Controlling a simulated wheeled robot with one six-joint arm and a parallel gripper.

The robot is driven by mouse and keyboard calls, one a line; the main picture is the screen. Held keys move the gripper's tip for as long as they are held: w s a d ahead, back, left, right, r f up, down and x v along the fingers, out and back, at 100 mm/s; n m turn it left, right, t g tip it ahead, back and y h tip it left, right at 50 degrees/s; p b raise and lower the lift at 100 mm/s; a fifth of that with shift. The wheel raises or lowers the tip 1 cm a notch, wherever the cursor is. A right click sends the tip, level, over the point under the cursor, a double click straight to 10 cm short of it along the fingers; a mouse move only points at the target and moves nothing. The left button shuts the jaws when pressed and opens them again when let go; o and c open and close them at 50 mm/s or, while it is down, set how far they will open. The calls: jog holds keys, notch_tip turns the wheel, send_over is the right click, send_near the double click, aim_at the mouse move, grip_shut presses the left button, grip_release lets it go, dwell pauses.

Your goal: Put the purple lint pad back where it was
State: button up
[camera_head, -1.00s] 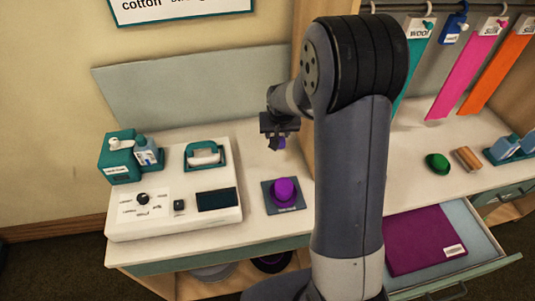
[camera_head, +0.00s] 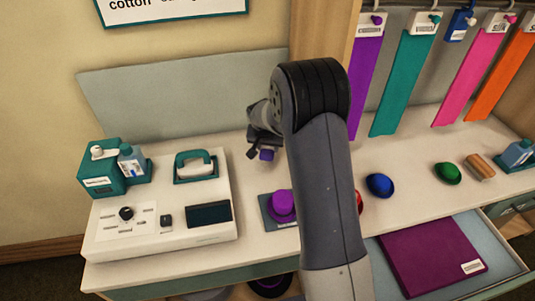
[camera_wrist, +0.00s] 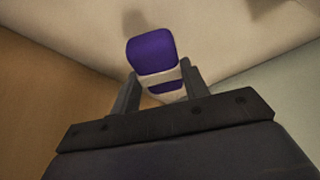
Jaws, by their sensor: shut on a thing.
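The purple lint pad (camera_wrist: 152,52) is between the fingers of my gripper (camera_wrist: 160,85) in the wrist view, with a pale band below its purple face. My gripper (camera_head: 264,150) is shut on it. In the head view the pad (camera_head: 267,155) is a small purple block under the fingers, held above the white counter (camera_head: 240,165), behind the purple hat. My arm hides part of the counter to the right. Which spot the pad came from cannot be told.
A purple hat (camera_head: 282,204) sits on a dark mat. Blue (camera_head: 379,185) and green (camera_head: 447,173) hats and a wooden block (camera_head: 480,166) lie right. An open drawer (camera_head: 500,255) holds purple cloth.

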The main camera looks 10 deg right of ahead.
aim_at(267, 150)
jog(key=shift+f, duration=1.8)
jog(key=shift+f, duration=0.1)
jog(key=shift+f, duration=0.15)
jog(key=o, duration=1)
jog(key=shift+r, duration=0.25)
jog(key=shift+r, duration=0.2)
jog(key=b+v, duration=0.1)
jog(key=v, duration=1)
jog(key=shift+s+r, duration=0.25)
jog(key=shift+s, duration=0.05)
